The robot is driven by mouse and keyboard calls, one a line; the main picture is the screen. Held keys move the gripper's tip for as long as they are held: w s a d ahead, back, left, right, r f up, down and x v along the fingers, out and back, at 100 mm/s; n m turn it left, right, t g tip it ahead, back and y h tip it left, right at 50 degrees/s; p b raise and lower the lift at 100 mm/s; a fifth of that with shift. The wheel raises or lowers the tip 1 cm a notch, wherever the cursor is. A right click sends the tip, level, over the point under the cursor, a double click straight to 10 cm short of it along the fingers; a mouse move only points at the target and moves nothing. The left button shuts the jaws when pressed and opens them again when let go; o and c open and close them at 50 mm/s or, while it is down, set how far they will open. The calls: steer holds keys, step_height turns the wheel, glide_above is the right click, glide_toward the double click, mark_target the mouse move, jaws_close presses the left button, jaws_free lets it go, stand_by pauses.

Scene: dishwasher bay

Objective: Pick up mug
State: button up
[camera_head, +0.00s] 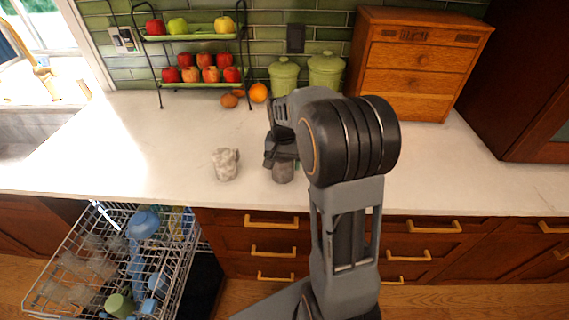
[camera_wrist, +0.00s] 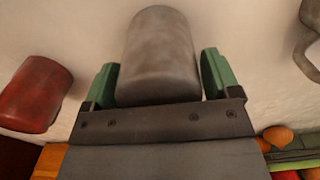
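A grey, cylindrical mug-like thing (camera_wrist: 158,55) lies between the green fingers of my gripper (camera_wrist: 160,82) in the wrist view. The fingers are spread wide on either side of it; any gap is too small to make out clearly, and no handle shows on it. In the head view its lower part (camera_head: 283,173) shows on the counter under my gripper (camera_head: 282,158). A speckled grey-white mug (camera_head: 225,164) with a handle stands upright to the left. It also shows at the upper right of the wrist view (camera_wrist: 313,40).
A red object (camera_wrist: 36,94) is close by at the left of the wrist view; my arm hides it in the head view. A two-tier fruit rack (camera_head: 200,85), green canisters (camera_head: 325,72) and a wooden drawer box (camera_head: 418,62) stand behind. An open dishwasher rack (camera_head: 60,265) is lower left.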

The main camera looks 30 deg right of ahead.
steer(key=c, duration=0.6)
steer(key=shift+c, duration=0.2)
steer(key=shift+r, duration=0.15)
